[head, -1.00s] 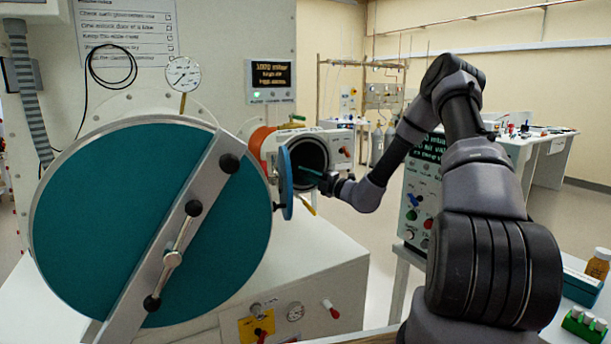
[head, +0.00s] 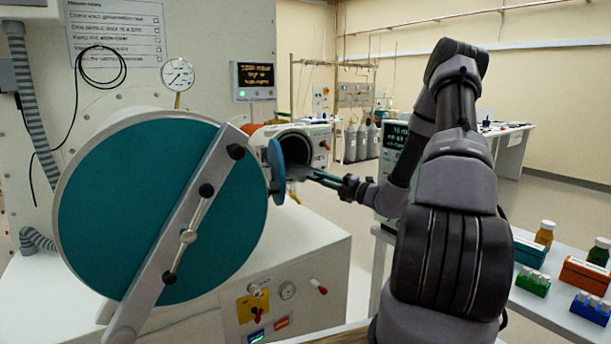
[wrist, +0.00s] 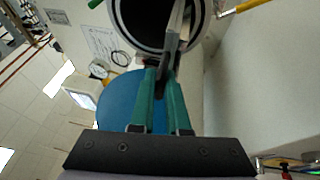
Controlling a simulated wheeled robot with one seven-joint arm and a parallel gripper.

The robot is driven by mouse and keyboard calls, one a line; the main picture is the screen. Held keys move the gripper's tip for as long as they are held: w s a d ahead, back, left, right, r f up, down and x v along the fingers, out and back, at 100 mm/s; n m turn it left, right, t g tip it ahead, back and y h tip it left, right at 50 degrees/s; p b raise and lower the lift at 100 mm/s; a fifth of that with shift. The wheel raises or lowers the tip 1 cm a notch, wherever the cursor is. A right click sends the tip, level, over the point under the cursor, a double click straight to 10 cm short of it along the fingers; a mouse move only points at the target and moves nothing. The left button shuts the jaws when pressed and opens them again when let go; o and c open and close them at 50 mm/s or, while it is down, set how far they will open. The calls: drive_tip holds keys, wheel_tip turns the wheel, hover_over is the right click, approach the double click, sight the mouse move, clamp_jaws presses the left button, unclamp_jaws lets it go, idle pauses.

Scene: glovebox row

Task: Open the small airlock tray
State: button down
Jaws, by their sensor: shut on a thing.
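The small airlock (head: 321,137) is a white cylinder with a dark round opening, and its blue round door (head: 276,170) stands swung open at the left of the opening. My gripper (head: 314,175) is just outside the mouth, its teal fingers pointing in. In the wrist view my gripper (wrist: 163,72) is shut on a narrow grey piece of the tray (wrist: 175,42), which runs back to the dark opening (wrist: 146,14). How much of the tray is outside is hard to tell. The blue door (wrist: 112,92) shows left of the fingers.
The large teal airlock door (head: 140,205) with its diagonal bar stands close on the left. A bench (head: 545,305) at the right holds bottles and coloured vial racks. Open floor lies behind my arm, towards the gas bottles (head: 361,140).

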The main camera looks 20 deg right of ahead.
drive_tip(key=s+d, duration=0.2)
drive_tip(key=s, duration=0.5)
drive_tip(key=shift+s+d, duration=0.15)
drive_tip(key=c, duration=1.2)
unclamp_jaws()
drive_tip(key=shift+d, duration=0.1)
drive_tip(key=v, duration=1)
drive_tip(key=shift+s+d+f, duration=0.1)
drive_tip(key=shift+s+d, duration=0.05)
drive_tip(key=shift+s, duration=0.15)
